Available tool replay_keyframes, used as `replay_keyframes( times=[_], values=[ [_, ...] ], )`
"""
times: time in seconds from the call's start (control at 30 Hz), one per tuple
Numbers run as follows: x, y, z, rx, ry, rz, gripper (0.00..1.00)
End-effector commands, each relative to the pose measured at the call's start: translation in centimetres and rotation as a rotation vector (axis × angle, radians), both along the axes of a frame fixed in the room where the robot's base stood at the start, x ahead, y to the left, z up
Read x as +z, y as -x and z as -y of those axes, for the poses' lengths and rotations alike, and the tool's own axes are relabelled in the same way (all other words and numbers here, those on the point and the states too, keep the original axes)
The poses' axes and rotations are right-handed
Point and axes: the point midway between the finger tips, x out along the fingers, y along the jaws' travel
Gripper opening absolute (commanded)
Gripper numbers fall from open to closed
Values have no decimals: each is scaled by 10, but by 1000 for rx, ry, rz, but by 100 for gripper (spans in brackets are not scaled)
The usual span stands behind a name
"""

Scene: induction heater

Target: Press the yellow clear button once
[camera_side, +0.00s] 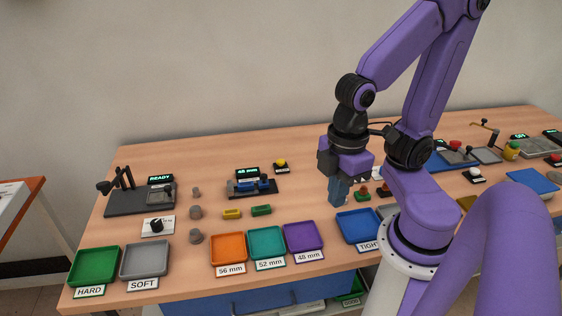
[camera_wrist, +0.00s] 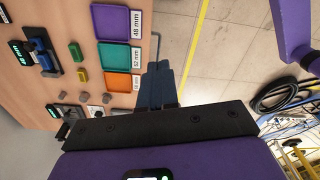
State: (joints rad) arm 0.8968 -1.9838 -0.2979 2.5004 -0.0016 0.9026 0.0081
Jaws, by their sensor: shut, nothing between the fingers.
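The yellow button (camera_side: 281,162) sits on a small dark base at the back middle of the table, just right of the display reading about 48 mm. I cannot make it out in the wrist view. My gripper (camera_side: 338,200) has blue fingers pointing down, to the right of the button and nearer the side camera, apart from it. The fingers are shut and empty. They also show dark in the wrist view (camera_wrist: 158,85), close together.
Orange (camera_side: 228,247), teal (camera_side: 266,243) and purple (camera_side: 303,236) trays line the front edge. A blue tray (camera_side: 354,229) lies near my gripper.

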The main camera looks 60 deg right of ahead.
Motion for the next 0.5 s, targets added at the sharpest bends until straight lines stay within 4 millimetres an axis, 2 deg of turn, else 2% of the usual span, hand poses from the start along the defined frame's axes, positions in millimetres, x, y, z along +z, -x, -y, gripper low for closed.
replay_keyframes(
  times=[0.17, 0.33, 0.5],
  values=[
    [-6, -29, -5, -136, -28, 38, 0],
    [-16, -81, -5, -362, -81, 104, 0],
    [-26, -135, 7, -587, -139, 172, 0]
  ],
)
